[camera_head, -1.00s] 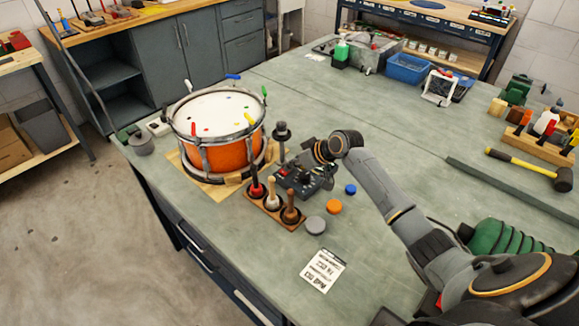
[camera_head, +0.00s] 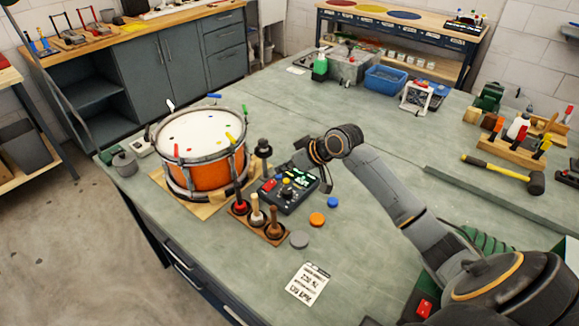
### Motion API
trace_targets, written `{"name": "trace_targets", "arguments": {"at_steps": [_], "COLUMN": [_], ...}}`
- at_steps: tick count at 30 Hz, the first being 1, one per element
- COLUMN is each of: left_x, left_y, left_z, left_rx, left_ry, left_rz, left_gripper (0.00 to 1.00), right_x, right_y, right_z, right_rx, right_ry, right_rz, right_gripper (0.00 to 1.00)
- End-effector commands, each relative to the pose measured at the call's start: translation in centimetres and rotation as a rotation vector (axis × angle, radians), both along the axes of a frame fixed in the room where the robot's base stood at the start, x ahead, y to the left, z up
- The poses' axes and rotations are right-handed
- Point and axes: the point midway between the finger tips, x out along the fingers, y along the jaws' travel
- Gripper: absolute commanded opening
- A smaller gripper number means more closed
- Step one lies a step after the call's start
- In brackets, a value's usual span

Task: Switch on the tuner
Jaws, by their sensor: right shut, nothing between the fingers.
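The tuner (camera_head: 285,195) is a small black box on the bench, just right of the orange drum (camera_head: 208,168). Its display (camera_head: 301,178) is lit with pale green characters. A yellow-marked knob and a red part show on its face. My right gripper (camera_head: 287,167) is shut and empty. It is over the tuner's back edge; I cannot tell whether it touches the box. The gripper hides part of that back edge. My left gripper is not in view.
A wooden rack (camera_head: 257,224) with several upright handled tools stands in front of the tuner. Orange (camera_head: 317,219), blue (camera_head: 333,202) and grey discs (camera_head: 299,239) lie nearby, with a printed card (camera_head: 308,284) in front. The middle of the bench is clear.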

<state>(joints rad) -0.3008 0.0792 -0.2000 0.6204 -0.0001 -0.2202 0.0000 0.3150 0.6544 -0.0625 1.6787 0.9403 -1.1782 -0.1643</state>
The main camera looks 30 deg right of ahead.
Motion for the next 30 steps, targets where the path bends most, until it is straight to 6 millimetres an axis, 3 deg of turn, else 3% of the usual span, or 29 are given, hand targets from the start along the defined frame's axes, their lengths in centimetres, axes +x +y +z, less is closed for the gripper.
{"name": "trace_targets", "arguments": {"at_steps": [9,25,30], "left_x": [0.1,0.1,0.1], "left_y": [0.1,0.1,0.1], "left_z": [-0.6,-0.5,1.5], "left_rx": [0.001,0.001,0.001], "left_ry": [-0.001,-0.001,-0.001], "left_rz": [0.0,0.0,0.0], "left_gripper": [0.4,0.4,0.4], "right_x": [-2.0,-2.0,-2.0], "right_y": [-0.4,-0.4,-0.4], "right_z": [1.9,2.1,4.1], "right_rx": [-0.001,0.001,0.0], "right_ry": [0.001,0.0,0.0], "right_rz": [0.001,0.001,0.0], "right_gripper": [0.0,0.0,0.0]}}
